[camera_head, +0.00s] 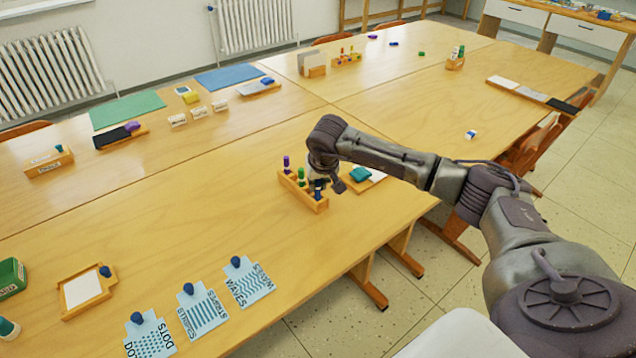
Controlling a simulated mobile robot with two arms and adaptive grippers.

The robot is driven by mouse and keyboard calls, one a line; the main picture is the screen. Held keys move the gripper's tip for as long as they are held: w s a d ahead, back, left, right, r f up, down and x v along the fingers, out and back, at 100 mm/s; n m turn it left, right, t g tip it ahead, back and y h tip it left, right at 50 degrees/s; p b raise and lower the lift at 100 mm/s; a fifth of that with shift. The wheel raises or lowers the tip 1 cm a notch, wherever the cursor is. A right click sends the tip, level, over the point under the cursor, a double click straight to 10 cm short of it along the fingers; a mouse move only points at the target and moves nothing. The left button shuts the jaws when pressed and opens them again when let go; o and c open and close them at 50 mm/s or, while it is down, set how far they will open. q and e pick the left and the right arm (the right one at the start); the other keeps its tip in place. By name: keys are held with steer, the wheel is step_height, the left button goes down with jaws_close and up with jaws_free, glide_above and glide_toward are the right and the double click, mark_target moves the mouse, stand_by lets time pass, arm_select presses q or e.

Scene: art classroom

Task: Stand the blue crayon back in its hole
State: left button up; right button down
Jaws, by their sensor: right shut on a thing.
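A small wooden crayon holder (292,187) stands near the middle of the closest table. A purple crayon (286,163) stands upright at its far left end and a green crayon (301,176) stands upright in the middle. My right gripper (323,185) is over the holder's near right end, shut on the blue crayon (318,193). The blue crayon looks about upright at that end. Its hole and lower tip are too small to make out, so I cannot tell whether it is in the hole. My left gripper is not in view.
A wooden board with a teal item (360,174) lies just right of the holder, under my right arm. Blue cards (203,312) with dark blue knobs lie at the front. A wooden tray (68,307) is at front left. The table left of the holder is clear.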

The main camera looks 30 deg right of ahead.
steer(key=shift+f+b, duration=0.7)
steer(key=shift+f, duration=0.05)
stand_by(0.8)
steer(key=c, duration=1.1)
jaws_free()
steer(key=shift+o, duration=0.2)
steer(key=shift+o, duration=1.3)
steer(key=shift+r, duration=0.1)
steer(key=shift+r+p, duration=2)
steer(key=shift+r, duration=0.95)
